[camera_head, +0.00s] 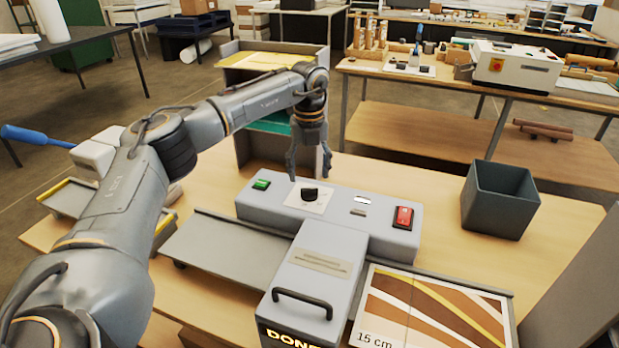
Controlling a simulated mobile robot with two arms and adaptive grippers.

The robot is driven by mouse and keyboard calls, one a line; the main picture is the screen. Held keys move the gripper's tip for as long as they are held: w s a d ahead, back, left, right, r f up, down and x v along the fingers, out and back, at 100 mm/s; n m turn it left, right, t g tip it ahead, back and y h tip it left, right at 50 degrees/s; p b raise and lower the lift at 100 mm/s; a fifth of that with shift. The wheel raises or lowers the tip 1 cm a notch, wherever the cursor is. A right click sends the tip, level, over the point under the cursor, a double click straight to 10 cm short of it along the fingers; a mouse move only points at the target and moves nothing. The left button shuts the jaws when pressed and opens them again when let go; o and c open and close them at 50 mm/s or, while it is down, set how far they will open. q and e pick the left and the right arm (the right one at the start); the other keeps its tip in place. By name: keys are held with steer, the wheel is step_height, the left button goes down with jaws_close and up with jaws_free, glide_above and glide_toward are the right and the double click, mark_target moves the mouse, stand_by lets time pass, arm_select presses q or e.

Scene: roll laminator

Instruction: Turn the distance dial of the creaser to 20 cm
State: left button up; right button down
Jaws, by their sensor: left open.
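The creaser (340,222) is a light grey machine on the wooden table, with a black handle (302,303) on its front arm. Its distance dial (309,194) is a small black knob on a white plate (293,203) on the top. The dial's scale and pointer are too small to read. My left gripper (309,178) points down with its fingers spread, one on each side of the dial as seen from here. Its fingertips look just above or behind the dial; I cannot tell whether they touch it. Nothing is held. My right gripper is not in view.
A green button (261,184) and a red switch (403,217) flank the dial. A printed sheet marked "15 cm" (430,310) lies on the right side plate. A dark open bin (498,200) stands at right. A shelf unit (255,150) stands behind my left gripper.

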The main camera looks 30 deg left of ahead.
mark_target(309, 188)
arm_select(q)
step_height(309, 188, down, 3)
steer(key=shift+r+p, duration=0.2)
steer(key=shift+p, duration=0.1)
steer(key=shift+f, duration=0.75)
steer(key=c, duration=1.1)
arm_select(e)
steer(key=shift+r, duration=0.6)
